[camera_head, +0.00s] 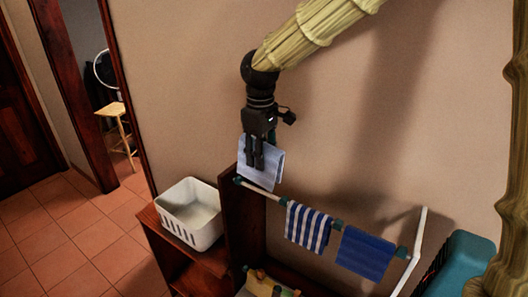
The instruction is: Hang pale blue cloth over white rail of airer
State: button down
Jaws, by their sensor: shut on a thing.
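My gripper (255,163) is at the upper middle of the head view, pointing down, shut on the pale blue cloth (262,174). The cloth hangs down from the fingers in front of the wall, at the left end of the white rail (260,190). Its lower part overlaps the rail in the picture; I cannot tell whether it touches or drapes over it. A blue-and-white striped cloth (307,228) and a dark blue cloth (366,253) hang side by side over the rail, to the right.
A white basket (190,214) stands on a dark wood shelf (165,238) at the left. A dark wood panel (241,215) stands near the rail's left end. A teal crate (462,268) is at the lower right. A doorway with a stool (116,120) lies far left.

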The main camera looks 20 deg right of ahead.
aim_at(261, 190)
jog(key=shift+s+a+f+b, duration=0.1)
jog(key=shift+f+b, duration=2.7)
jog(key=shift+f, duration=4.4)
jog(key=c, duration=0.9)
grip_release()
jog(key=shift+r, duration=0.1)
